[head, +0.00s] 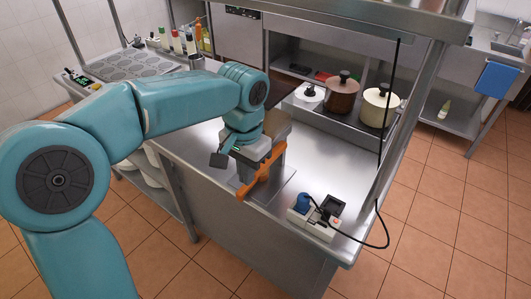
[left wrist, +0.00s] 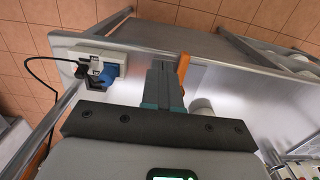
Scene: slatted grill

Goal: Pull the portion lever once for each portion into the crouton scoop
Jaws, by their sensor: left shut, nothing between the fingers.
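The orange lever (head: 262,174) slants across the front of a grey and tan dispenser (head: 277,128), which my arm partly hides, on the steel counter. My left gripper (head: 257,157) is at the lever, its fingers partly hidden in the head view. In the left wrist view the gripper (left wrist: 164,84) is shut and empty, with its fingers just left of the orange lever (left wrist: 184,66). I cannot tell whether they touch. A pale round item (left wrist: 201,104) shows partly beside the fingers; I cannot tell whether it is the crouton scoop. My right gripper is out of view.
A socket block (head: 313,220) with a blue plug and a black cable sits at the counter's front right. Lidded pots (head: 342,95) stand on the shelf behind. A steel post and overhead shelf frame the right side. Bottles (head: 190,40) stand at the back left.

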